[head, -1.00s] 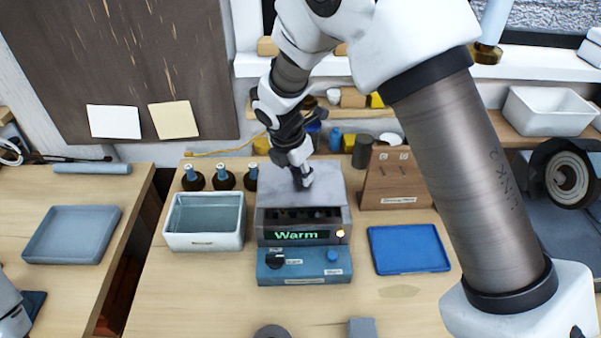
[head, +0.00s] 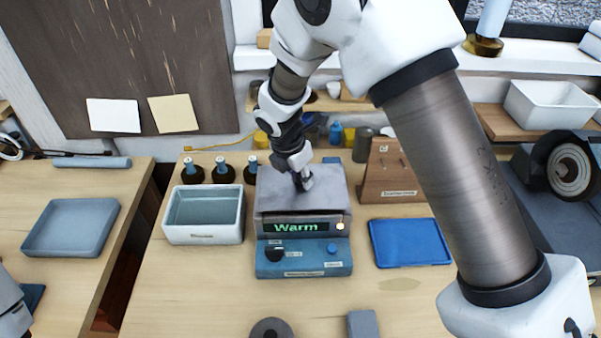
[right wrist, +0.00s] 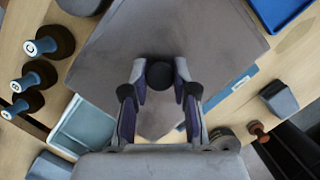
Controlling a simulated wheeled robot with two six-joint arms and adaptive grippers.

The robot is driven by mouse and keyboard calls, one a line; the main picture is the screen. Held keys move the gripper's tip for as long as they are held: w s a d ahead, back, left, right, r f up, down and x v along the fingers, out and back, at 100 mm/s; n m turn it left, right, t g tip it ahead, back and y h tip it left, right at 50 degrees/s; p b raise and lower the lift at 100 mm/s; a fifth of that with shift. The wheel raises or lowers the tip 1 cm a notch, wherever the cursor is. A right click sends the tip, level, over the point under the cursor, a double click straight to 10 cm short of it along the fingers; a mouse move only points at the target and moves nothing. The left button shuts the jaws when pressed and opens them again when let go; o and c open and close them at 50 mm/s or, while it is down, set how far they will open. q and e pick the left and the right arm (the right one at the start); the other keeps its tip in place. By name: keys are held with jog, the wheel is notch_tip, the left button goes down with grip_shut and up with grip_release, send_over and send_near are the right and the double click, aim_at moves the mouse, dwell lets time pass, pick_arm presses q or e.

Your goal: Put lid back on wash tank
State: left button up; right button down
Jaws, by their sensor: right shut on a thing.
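The grey lid (head: 325,188) lies flat over the top of the wash tank (head: 345,218), whose front display reads "Warm". The lid covers the tank's opening from the head view, and I cannot tell whether it is fully seated. My right gripper (head: 302,183) is above the middle of the lid, shut on its dark knob. In the right wrist view the two fingers (right wrist: 160,88) close around the round black knob (right wrist: 160,74), with the lid (right wrist: 205,35) spread beneath. My left gripper is not in view; only a white part of my left arm shows at the left edge.
A blue tray (head: 410,243) lies to the right, and a brown wooden holder (head: 392,175) stands behind right.

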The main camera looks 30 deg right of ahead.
jog(key=shift+f, duration=0.1)
jog(key=shift+f, duration=0.2)
dwell(0.4)
jog(key=c, duration=0.8)
grip_release()
jog(key=v, duration=1.2)
